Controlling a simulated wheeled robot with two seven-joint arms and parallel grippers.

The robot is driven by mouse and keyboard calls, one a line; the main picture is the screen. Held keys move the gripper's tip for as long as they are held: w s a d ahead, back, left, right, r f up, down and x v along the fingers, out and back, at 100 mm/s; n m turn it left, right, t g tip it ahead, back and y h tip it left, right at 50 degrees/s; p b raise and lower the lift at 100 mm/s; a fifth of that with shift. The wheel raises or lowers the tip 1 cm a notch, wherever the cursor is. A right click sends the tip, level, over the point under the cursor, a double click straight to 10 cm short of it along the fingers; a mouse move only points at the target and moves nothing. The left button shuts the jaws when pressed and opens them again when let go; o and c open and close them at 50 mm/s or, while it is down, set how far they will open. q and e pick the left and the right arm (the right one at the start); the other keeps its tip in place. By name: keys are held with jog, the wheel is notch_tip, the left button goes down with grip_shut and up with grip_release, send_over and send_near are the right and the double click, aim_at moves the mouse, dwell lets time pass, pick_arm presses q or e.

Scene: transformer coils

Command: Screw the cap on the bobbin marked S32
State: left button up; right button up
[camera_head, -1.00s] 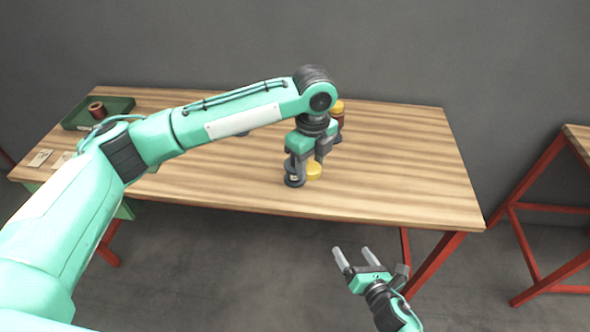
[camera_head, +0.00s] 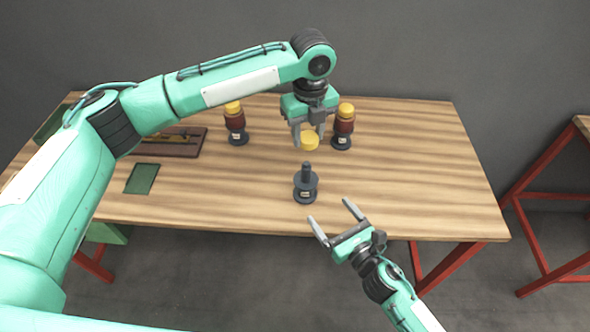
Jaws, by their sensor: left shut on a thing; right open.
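My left gripper (camera_head: 309,133) is shut on a yellow cap (camera_head: 310,143). It holds the cap apart from a dark grey bobbin and behind its post in the picture. This bobbin (camera_head: 306,188) stands upright and bare, with a post on top and a small label on its side. Two other bobbins, the left one (camera_head: 236,124) and the right one (camera_head: 343,128), have reddish-brown windings and yellow tops. The labels are too small to read, so I cannot tell which is S32. My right gripper (camera_head: 329,211) is open and empty near the table's front edge.
The wooden table (camera_head: 420,170) is clear on its right side. A brown tray (camera_head: 181,149) with a slim object in it and a dark green flat square (camera_head: 142,178) lie at left. A green tray (camera_head: 48,124) is partly hidden by my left arm.

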pick_arm(q)
jog(key=shift+w+a, duration=0.2)
jog(key=shift+w, duration=0.1)
pick_arm(e)
jog(key=shift+w+a+f, duration=0.1)
jog(key=shift+w+a, duration=0.05)
jog(key=shift+w, duration=0.1)
pick_arm(q)
jog(key=shift+s+d+r, duration=0.15)
jog(key=shift+s+d, duration=0.05)
jog(key=shift+s, duration=0.15)
pick_arm(e)
jog(key=shift+s+r, duration=0.2)
jog(key=shift+s, duration=0.05)
pick_arm(q)
jog(key=shift+w, duration=0.1)
pick_arm(e)
jog(key=shift+w, duration=0.25)
pick_arm(q)
jog(key=shift+a, duration=0.1)
pick_arm(e)
jog(key=x, duration=1.1)
jog(key=shift+w+a, duration=0.25)
jog(key=shift+w, duration=0.05)
jog(key=c, duration=1.5)
pick_arm(q)
send_over(306, 162)
jog(key=shift+f, duration=2.55)
jog(key=shift+f, duration=0.1)
jog(key=shift+f, duration=0.8)
